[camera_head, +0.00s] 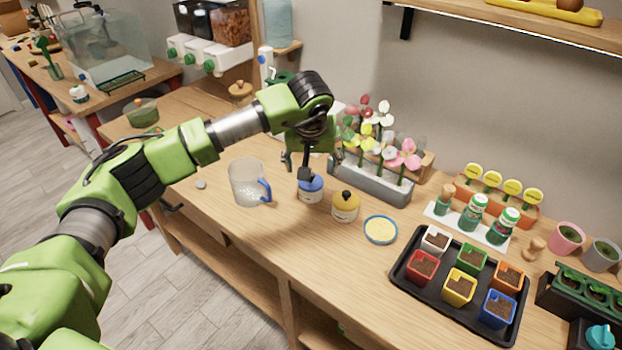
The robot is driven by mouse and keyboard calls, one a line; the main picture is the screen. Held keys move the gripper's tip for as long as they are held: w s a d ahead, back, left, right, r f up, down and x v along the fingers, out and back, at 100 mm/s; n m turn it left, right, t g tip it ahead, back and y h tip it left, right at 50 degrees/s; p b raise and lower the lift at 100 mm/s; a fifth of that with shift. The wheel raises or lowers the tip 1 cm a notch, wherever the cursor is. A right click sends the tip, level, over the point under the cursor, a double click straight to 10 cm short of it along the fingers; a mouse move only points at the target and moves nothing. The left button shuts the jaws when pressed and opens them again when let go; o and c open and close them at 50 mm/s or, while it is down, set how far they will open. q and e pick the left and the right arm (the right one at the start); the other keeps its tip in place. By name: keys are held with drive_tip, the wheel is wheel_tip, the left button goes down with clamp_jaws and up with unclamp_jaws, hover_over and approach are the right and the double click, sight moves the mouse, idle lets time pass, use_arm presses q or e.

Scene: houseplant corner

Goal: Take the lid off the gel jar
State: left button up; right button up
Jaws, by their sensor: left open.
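Two small lidded jars stand close together near the middle of the wooden bench. My right gripper is not in view.
A clear mug (246,183) with a blue handle stands left of the jars. A blue-rimmed dish (381,230) and a black tray (408,279) of seedling pots lie to the right. A grey flower planter (372,184) stands close behind. The front bench strip is mostly clear.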

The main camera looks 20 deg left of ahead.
sight(312, 177)
use_arm(q)
drive_tip(key=shift+x, duration=1)
drive_tip(key=shift+w+f+p, duration=0.2)
drive_tip(key=shift+f+p, duration=0.25)
drive_tip(key=shift+p, duration=0.15)
drive_tip(key=x, duration=0.1)
drive_tip(key=p+x, duration=0.1)
drive_tip(key=x, duration=0.1)
drive_tip(key=shift+a+f, duration=0.3)
drive_tip(key=shift+f, duration=0.05)
drive_tip(key=shift+w+f, duration=0.2)
drive_tip(key=shift+f, duration=0.15)
drive_tip(key=c, duration=0.9)
